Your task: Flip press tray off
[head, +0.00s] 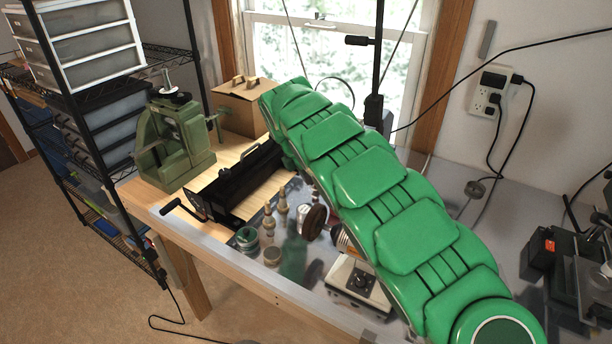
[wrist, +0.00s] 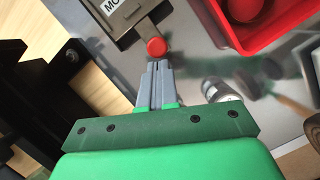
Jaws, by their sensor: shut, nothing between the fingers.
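In the wrist view, a dark grey box (wrist: 122,14) with a pale label is at the top; only the letters "MO" of the label show. A short lever with a round red knob (wrist: 157,48) sticks out from the box toward my gripper. My gripper (wrist: 158,68) is shut and empty, its grey fingertips just below the red knob in the picture. I cannot tell whether they touch it. No label reading "press tray" is legible. In the head view my green arm hides the gripper and the lever box.
A red bin (wrist: 280,20) and a metal can (wrist: 214,90) lie to the right in the wrist view. In the head view, a black cranked device (head: 240,183), a green press (head: 180,138) and a cardboard box (head: 242,105) stand on the bench. Small bottles (head: 283,200) crowd beside my arm.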

